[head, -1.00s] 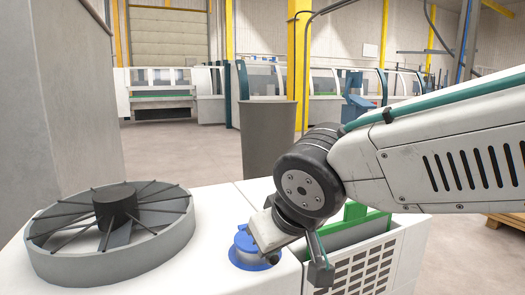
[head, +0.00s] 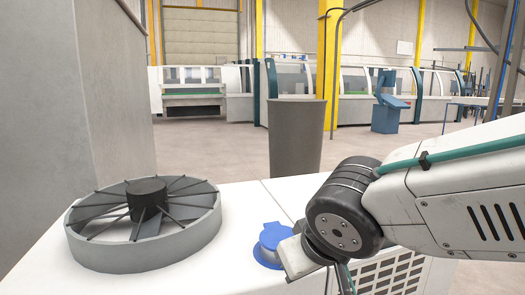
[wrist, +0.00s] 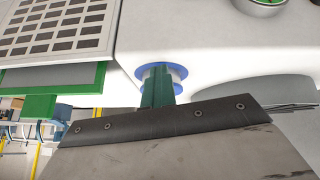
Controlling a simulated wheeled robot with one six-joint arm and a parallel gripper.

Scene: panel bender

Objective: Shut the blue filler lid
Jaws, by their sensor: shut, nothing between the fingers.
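The blue filler lid (head: 274,235) is on the white machine top, in the lower middle of the head view. It shows as a blue disc above a pale neck and a blue base ring; whether it is fully seated is hard to tell. In the wrist view a blue ring (wrist: 177,71) surrounds the pale neck, with more blue below, partly hidden by my fingers. My gripper (wrist: 157,82) is shut and empty, its green fingers in front of the filler. In the head view its pale body is just right of and nearer than the lid, with the fingertips hidden. Contact cannot be told.
A round grey fan housing (head: 145,250) with dark spokes stands left of the filler. A tall grey bin (head: 296,138) stands behind the machine. A vented panel (wrist: 60,30) and a green-edged part (wrist: 75,82) show in the wrist view.

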